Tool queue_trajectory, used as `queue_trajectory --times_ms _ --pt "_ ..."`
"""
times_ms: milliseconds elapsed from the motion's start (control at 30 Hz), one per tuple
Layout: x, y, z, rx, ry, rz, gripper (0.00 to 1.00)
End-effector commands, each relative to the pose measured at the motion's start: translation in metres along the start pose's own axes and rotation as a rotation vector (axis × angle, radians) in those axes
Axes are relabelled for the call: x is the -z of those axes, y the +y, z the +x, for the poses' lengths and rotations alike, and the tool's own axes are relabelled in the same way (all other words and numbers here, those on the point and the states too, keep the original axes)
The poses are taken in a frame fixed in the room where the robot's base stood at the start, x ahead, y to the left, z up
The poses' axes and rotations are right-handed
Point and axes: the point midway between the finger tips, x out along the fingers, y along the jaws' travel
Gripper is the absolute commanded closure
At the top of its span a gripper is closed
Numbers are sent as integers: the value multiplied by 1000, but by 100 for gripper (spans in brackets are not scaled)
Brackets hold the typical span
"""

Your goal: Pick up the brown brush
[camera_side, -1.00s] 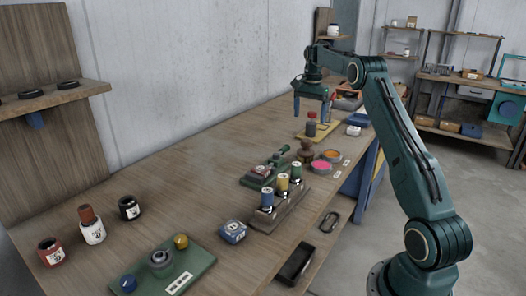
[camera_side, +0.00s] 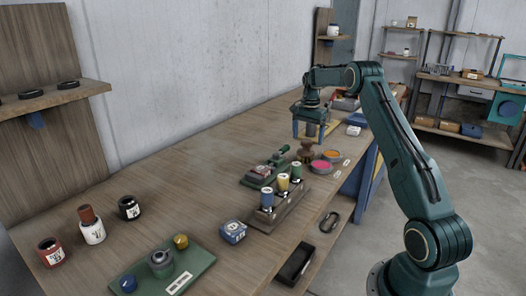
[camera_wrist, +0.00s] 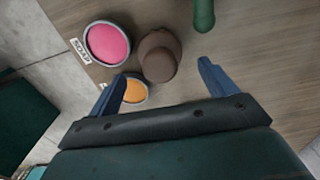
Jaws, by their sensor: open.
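The brown brush (camera_side: 306,153) stands upright on the bench beside two round paint pots; it has a rounded brown body with a narrower top. It also shows in the wrist view (camera_wrist: 157,62), just ahead of and between my fingertips. My gripper (camera_side: 308,137) is open and empty, pointing down, slightly above and behind the brush in the side view. Its blue fingers (camera_wrist: 162,74) are spread wide on both sides in the wrist view. No contact with the brush is visible.
A pink pot (camera_side: 321,166) and an orange pot (camera_side: 331,155) stand close to the brush on the right. A green-handled tool (camera_side: 283,150) lies to the left. A wooden rack (camera_side: 275,212) with several small bottles is nearer the camera.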

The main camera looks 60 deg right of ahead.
Motion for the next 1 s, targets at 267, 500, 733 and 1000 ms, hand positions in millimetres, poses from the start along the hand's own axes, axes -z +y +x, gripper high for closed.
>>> queue_trajectory --times_ms 267,500,733,1000 --pt "-2 0 14 -2 -2 0 16" --pt "-4 0 42 -2 -2 0 16" --pt "-3 0 52 0 0 0 16" --pt "-3 0 52 0 0 0 16"
